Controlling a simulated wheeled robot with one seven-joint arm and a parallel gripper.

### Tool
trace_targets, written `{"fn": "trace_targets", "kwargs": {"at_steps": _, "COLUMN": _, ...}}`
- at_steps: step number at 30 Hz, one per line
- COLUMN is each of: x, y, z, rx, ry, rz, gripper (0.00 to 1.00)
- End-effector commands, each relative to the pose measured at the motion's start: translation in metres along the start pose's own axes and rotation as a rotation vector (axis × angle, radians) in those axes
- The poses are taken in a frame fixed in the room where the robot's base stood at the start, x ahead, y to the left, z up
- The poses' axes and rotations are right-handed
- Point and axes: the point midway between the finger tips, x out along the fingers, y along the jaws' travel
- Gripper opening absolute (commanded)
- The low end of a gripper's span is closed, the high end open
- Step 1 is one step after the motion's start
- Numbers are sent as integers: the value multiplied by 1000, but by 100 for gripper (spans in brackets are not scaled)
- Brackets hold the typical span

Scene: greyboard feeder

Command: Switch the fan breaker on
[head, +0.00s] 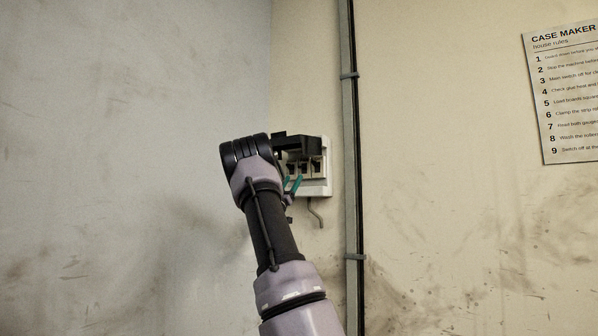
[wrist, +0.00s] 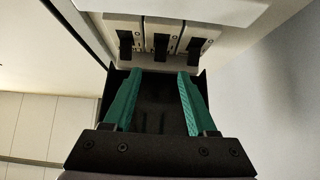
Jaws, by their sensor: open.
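A white breaker box (head: 327,178) is on the wall in the head view, partly hidden by my arm. The wrist view shows a row of three white breakers with black levers: left (wrist: 125,43), middle (wrist: 160,46) and right (wrist: 195,47). The levers look alike in position; I see no readable name marking the fan breaker. My gripper (wrist: 159,75) is open, its two teal fingers apart with nothing between them. The fingertips are just short of the breakers, on either side of the middle lever in the picture. In the head view my gripper (head: 292,184) is at the box's front left.
A vertical grey conduit (head: 351,150) runs along the wall right of the box. A bent hook or cable (head: 316,213) hangs below the box. A house-rules sign (head: 565,95) is on the wall at the far right. The wall corner is close on the left.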

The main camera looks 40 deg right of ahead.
Motion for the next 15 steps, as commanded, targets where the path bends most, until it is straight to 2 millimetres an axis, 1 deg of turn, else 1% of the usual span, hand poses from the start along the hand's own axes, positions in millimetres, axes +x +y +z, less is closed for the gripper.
{"fn": "trace_targets", "kwargs": {"at_steps": 1, "x": 12, "y": 1, "z": 0, "rx": 1, "ry": 2, "rz": 4, "gripper": 57}}
{"fn": "trace_targets", "kwargs": {"at_steps": 6, "x": 43, "y": 1, "z": 0, "rx": 0, "ry": 2, "rz": 3, "gripper": 57}}
{"fn": "trace_targets", "kwargs": {"at_steps": 10, "x": 61, "y": 1, "z": 0, "rx": 0, "ry": 0, "rz": 3, "gripper": 57}}
{"fn": "trace_targets", "kwargs": {"at_steps": 15, "x": 73, "y": 0, "z": 0, "rx": 0, "ry": -1, "rz": 1, "gripper": 57}}
